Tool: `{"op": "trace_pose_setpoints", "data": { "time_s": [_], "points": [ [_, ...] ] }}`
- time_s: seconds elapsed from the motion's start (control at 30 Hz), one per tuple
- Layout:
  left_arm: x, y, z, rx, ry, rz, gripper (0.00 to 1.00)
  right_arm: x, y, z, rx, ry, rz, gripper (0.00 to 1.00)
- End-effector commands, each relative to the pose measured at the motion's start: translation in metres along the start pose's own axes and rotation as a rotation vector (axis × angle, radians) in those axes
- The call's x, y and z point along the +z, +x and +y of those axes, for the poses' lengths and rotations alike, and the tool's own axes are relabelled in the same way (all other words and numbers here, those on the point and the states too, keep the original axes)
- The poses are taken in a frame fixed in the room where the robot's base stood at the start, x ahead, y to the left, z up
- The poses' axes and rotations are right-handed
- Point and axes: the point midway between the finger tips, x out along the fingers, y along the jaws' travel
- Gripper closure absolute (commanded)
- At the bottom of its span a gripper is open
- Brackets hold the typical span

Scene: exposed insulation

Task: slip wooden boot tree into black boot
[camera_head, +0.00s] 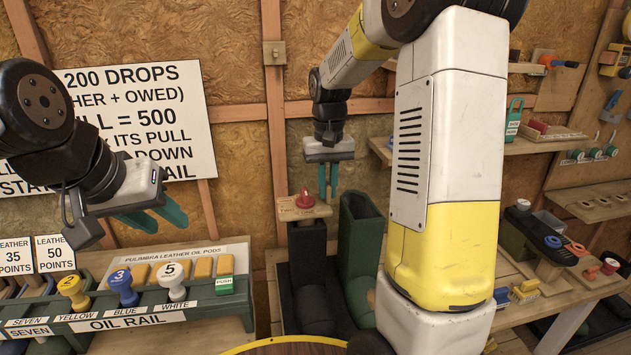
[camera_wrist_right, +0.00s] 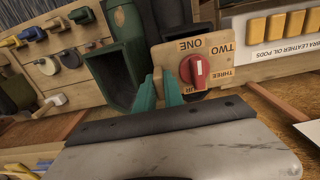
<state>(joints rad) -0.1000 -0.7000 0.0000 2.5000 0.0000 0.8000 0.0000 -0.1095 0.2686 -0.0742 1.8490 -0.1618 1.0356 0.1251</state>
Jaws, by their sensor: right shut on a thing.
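A wooden plate with a red knob (camera_head: 305,200) sits at the top of the black boot (camera_head: 307,252); it may be the boot tree's top. The right wrist view shows the plate (camera_wrist_right: 222,50) marked ONE, TWO, THREE. Whether any wood is down inside the boot is hidden. My right gripper (camera_head: 328,194) points down at the plate's right edge, its teal fingers close together, shut on that edge; they also show in the wrist view (camera_wrist_right: 160,92). My left gripper (camera_head: 166,224) is open and empty above the oil rail, well left of the boot.
A dark green boot (camera_head: 360,240) stands open just right of the black one. The oil rail (camera_head: 150,312) with numbered knobs and a leather oil pod tray (camera_wrist_right: 274,50) lies to the left. Shelves with tools line the right. My right arm hides part of the bench.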

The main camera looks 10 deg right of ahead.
Motion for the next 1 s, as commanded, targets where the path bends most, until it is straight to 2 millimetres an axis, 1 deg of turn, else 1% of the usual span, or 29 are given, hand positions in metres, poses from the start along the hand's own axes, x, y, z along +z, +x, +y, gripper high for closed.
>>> {"op": "trace_pose_setpoints", "data": {
  "time_s": [0.03,0.07,0.1,0.17,0.43,0.53,0.67,0.8,0.9,1.0],
  "points": [
    [0.0,0.0,0.0,0.0,0.0,0.0,0.64,0.0,-0.001,0.0,0.0,0.0,0.001,1.0],
    [0.0,0.0,0.0,0.0,0.0,0.0,0.64,0.0,-0.001,0.0,0.0,0.0,0.001,0.82],
    [0.0,0.0,0.0,0.0,0.0,0.0,0.64,0.0,-0.001,0.0,0.0,0.0,0.001,0.74],
    [0.0,0.0,0.0,0.0,0.0,0.0,0.64,0.0,-0.001,0.0,0.0,0.0,0.001,0.62],
    [0.0,0.0,0.0,0.0,0.0,0.0,0.64,0.0,0.0,0.0,0.0,0.0,-0.001,0.62],
    [0.0,0.0,0.0,0.0,0.0,0.0,0.64,0.0,-0.004,0.0,0.0,0.0,0.0,0.62],
    [0.0,0.0,0.0,0.0,0.0,0.0,0.64,-0.001,-0.022,0.0,0.0,0.0,0.003,0.62],
    [0.0,0.0,0.0,0.0,0.0,0.0,0.64,-0.001,-0.047,0.0,0.0,0.0,0.004,0.62],
    [0.0,0.0,0.0,0.0,0.0,0.0,0.64,-0.001,-0.062,0.0,0.0,0.0,0.003,0.62],
    [0.0,0.0,0.0,0.0,0.0,0.0,0.64,-0.001,-0.073,0.0,0.0,0.0,0.002,0.62]
  ]
}}
